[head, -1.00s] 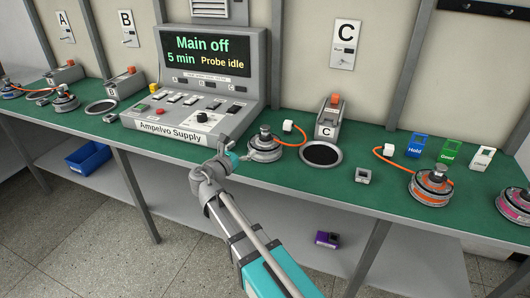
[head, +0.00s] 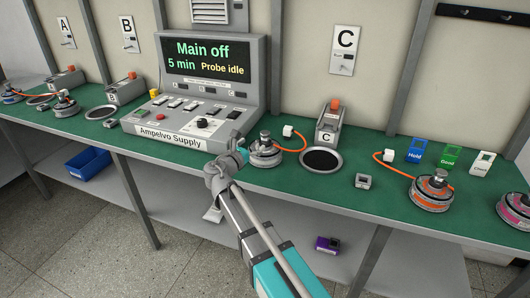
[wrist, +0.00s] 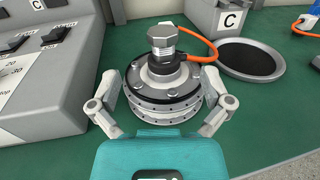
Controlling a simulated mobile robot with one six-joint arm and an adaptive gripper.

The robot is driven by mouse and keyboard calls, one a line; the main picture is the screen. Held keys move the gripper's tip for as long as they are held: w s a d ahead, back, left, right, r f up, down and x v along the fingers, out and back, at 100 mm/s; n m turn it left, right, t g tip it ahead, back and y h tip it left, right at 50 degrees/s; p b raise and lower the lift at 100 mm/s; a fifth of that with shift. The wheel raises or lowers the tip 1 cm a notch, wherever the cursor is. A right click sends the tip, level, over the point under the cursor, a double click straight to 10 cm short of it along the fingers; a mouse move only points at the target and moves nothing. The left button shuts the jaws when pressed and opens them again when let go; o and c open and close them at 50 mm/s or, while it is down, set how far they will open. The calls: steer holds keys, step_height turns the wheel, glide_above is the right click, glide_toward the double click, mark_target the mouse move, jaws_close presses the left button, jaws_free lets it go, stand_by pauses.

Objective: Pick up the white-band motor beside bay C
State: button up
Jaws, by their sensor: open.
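The white-band motor (head: 265,152) stands upright on the green bench, left of the round black-topped pad at bay C. It is a grey disc with a pale band, a bolt-topped shaft and an orange lead ending in a white plug (head: 288,131). In the wrist view the motor (wrist: 165,88) fills the middle. My gripper (head: 241,154) is at its near left side in the head view. In the wrist view my gripper (wrist: 161,92) is open, with one finger on each side of the motor's near half. I cannot tell whether the fingers touch it.
The Ampelvo Supply console (head: 190,100) stands close on the left. The bay C pad (head: 321,160) and its block (head: 329,125) are to the right. A small grey box (head: 362,181) and an orange-band motor (head: 433,190) lie farther right. A purple box (head: 327,245) is on the shelf below.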

mark_target(262, 136)
steer(key=shift+x, duration=1.2)
steer(key=shift+x, duration=2.6)
steer(key=shift+d, duration=0.15)
jaws_close()
steer(key=shift+r+p, duration=0.25)
steer(key=shift+p, duration=0.1)
